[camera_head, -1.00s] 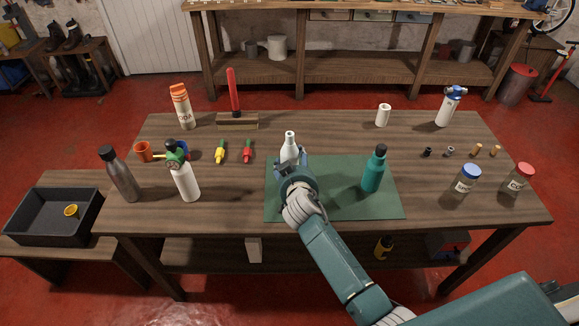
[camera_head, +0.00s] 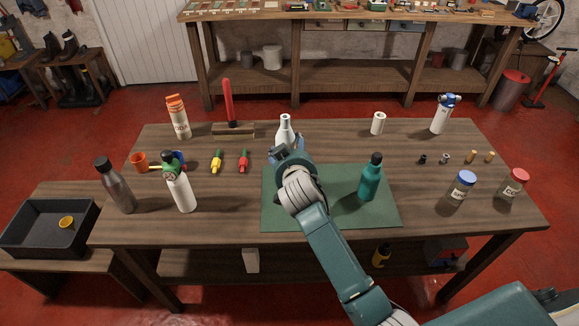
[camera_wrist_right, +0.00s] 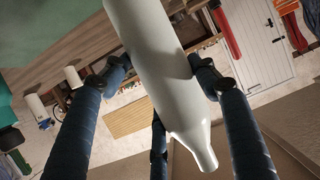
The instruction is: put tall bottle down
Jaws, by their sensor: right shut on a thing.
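The tall bottle (camera_head: 285,130) is white with a narrow neck and stands out just above my right gripper (camera_head: 288,155) in the head view. My right gripper's fingers are closed around its body; the arm hides its lower part. In the right wrist view the bottle (camera_wrist_right: 160,70) runs between the dark blue fingers, its neck pointing to the lower right. It looks roughly upright near the back edge of the green mat (camera_head: 330,220); I cannot tell whether its base touches anything. My left gripper is not in view.
A teal bottle (camera_head: 371,180) stands on the mat's right part. Yellow (camera_head: 217,161) and red (camera_head: 243,161) small items lie left of the gripper. A white sprayer bottle (camera_head: 181,190) and grey bottle (camera_head: 115,188) stand further left. Bare wooden tabletop (camera_head: 330,140) lies behind the mat.

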